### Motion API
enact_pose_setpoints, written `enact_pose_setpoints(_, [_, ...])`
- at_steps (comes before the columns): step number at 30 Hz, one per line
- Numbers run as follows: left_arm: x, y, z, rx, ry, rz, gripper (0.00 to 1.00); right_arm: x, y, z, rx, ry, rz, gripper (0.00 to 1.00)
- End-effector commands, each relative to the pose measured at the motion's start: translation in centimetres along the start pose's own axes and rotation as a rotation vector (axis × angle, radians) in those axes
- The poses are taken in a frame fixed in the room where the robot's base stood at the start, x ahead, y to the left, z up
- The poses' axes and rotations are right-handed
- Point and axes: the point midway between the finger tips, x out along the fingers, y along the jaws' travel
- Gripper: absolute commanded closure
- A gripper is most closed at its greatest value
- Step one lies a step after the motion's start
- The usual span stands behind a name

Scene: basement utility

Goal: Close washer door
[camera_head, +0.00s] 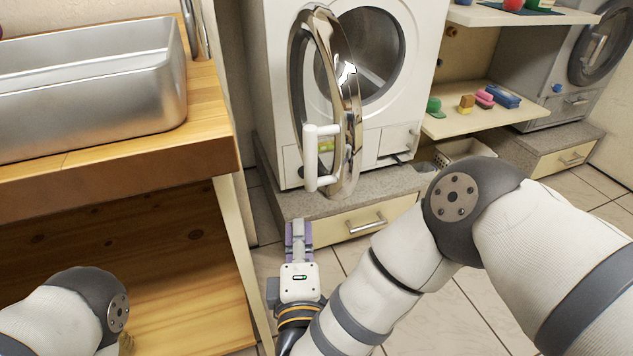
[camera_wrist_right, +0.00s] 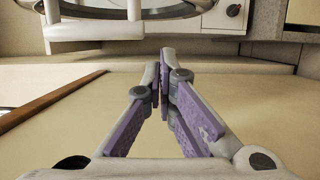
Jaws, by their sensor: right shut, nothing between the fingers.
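The white washer (camera_head: 272,95) stands on a low grey-topped plinth. Its round chrome-rimmed door (camera_head: 350,110) is swung wide open toward me, and the drum opening (camera_head: 375,55) shows behind it. A white handle (camera_head: 311,160) is on the door's near side. My right gripper (camera_head: 299,228) is shut and empty, below the handle and apart from it. In the right wrist view its purple fingers (camera_wrist_right: 162,75) are together, with the door handle (camera_wrist_right: 88,30) above and to the left. Only a link of my left arm shows at the lower left; its gripper is out of frame.
A wooden counter with a steel sink (camera_head: 90,90) stands at the left, close to my right gripper. The plinth drawer (camera_head: 345,222) is below the door. Shelves with small items (camera_head: 480,105) and a second machine (camera_head: 580,60) are at the right.

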Motion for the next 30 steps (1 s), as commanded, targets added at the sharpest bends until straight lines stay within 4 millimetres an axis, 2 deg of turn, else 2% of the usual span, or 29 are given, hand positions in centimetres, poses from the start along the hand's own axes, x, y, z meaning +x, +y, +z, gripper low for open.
enact_pose_setpoints(13, [2.0, 0.0, -0.5, 0.0, -0.027, -0.001, 0.46, 9.4, -0.4, 0.2, 0.002, -0.003, -0.001, 1.0])
enact_pose_setpoints(16, [1.8, 0.0, -0.4, 0.0, -0.023, -0.001, 0.46, 9.7, -0.1, 2.1, 0.001, -0.002, -0.003, 1.0])
enact_pose_setpoints(21, [1.8, 0.0, -0.4, 0.0, -0.023, -0.001, 0.46, 10.0, -0.1, 3.7, 0.001, -0.001, -0.002, 1.0])
enact_pose_setpoints(30, [1.8, 0.0, -0.4, 0.0, -0.024, -0.001, 0.46, 10.0, -0.1, 3.9, 0.001, 0.002, -0.002, 1.0])
